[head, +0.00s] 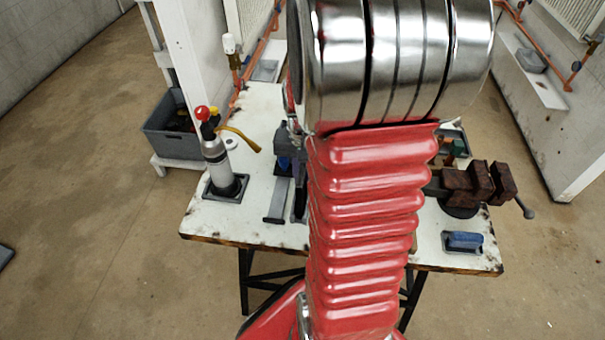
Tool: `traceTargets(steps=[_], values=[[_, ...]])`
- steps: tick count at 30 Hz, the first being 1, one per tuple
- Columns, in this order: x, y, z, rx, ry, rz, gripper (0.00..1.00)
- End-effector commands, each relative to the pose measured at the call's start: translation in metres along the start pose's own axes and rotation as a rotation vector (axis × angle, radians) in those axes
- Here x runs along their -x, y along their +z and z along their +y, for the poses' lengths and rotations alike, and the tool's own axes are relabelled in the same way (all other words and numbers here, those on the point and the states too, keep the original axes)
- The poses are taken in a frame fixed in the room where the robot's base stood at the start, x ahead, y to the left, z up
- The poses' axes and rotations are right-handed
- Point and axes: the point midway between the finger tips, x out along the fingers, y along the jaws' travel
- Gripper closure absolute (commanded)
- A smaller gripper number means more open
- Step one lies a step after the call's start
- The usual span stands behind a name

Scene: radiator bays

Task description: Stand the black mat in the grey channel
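My red-sleeved arm fills the middle of the head view and hides much of the worktable. A narrow grey piece that looks like the grey channel (276,206) lies on the table just left of my arm. A dark upright piece, possibly the black mat (299,198), shows as a thin strip between the channel and my arm; most of it is hidden. I cannot tell whether it touches the channel. Grey and dark parts, possibly of my gripper (288,138), show at the arm's left edge above a small blue thing. The fingers cannot be made out.
On the white worktable (210,221), a silver blowtorch (215,160) with a red knob stands in a dark tray at the left. A rusty vise (468,186) and a blue-handled item (463,241) are at the right. A grey crate (172,132) stands beyond the left edge.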

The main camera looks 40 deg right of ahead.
Motion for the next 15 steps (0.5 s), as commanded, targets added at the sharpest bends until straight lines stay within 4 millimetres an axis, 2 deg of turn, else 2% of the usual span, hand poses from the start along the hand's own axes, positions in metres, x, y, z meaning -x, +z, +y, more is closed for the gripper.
traceTargets(steps=[8, 9, 15], values=[[-0.0006, -0.0002, 0.0001, 0.0, 0.0, 0.001, 1.0], [-0.0005, -0.0002, 0.0001, 0.0, 0.0, 0.001, 0.87], [-0.0005, -0.0002, 0.0003, -0.001, 0.0, 0.001, 0.73]])
